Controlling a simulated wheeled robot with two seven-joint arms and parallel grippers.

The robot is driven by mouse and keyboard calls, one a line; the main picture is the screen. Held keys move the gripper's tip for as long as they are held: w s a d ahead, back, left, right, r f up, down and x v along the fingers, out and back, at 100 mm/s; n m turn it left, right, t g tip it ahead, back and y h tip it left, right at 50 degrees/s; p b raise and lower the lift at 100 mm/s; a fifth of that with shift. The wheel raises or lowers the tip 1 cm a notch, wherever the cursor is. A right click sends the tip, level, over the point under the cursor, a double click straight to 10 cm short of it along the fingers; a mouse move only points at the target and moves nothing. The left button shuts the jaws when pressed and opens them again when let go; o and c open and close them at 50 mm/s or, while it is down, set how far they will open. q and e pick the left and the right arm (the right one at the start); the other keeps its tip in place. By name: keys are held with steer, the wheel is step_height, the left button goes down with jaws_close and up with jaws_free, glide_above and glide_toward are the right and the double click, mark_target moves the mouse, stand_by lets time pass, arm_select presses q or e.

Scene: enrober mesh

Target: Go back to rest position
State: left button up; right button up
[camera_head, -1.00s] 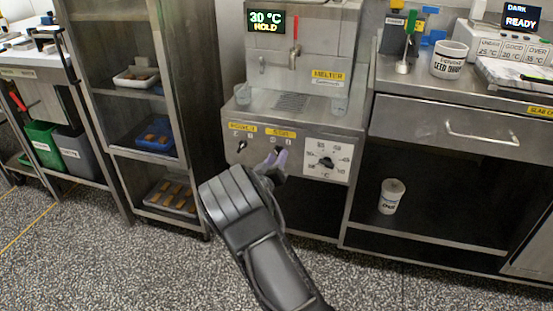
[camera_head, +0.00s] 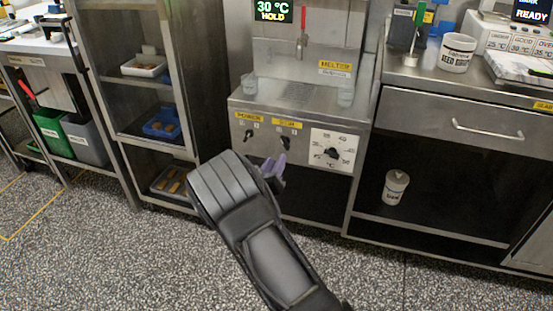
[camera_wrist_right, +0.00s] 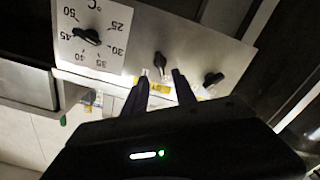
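My right gripper (camera_head: 274,168) is in front of the melter's (camera_head: 300,110) front panel, just below the right-hand black switch (camera_head: 285,142). In the right wrist view its two dark fingers (camera_wrist_right: 160,80) are apart with nothing held between them. The same switch (camera_wrist_right: 160,62) shows just beyond the fingertips, apart from them as far as I can tell. The other black switch (camera_head: 249,135) and the temperature dial (camera_head: 332,153) are on the same panel. The melter display (camera_head: 273,11) reads 30 °C HOLD. My left gripper is not in view.
A steel rack (camera_head: 126,115) with trays stands left of the melter. A steel counter (camera_head: 420,78) with a drawer is on the right, with a white tub (camera_head: 457,52) on top and a lidded white cup (camera_head: 396,187) on its lower shelf. The speckled floor (camera_head: 120,255) in front is clear.

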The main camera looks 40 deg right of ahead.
stand_by(0.4)
steer(key=s+a+f+n+g+y, duration=0.1)
steer(key=s+a+f+y, duration=0.3)
steer(key=a+f, duration=0.55)
steer(key=s+a+f+n+g+y, duration=0.1)
steer(key=s+a+f+y, duration=0.1)
steer(key=a+f+y, duration=0.75)
steer(key=s+a+f+g+y, duration=0.2)
steer(key=s+a+f+g, duration=0.2)
steer(key=s+a+f, duration=0.75)
steer(key=s+a+r+n+g+y, duration=0.2)
steer(key=s+a+r+g+y, duration=0.1)
steer(key=s+a, duration=0.8)
steer(key=s+d+r+p, duration=0.1)
steer(key=s+r+p, duration=0.2)
steer(key=r+p, duration=2.2)
steer(key=shift+s+m+y, duration=0.15)
steer(key=shift+m+y, duration=0.2)
steer(key=shift+m, duration=0.05)
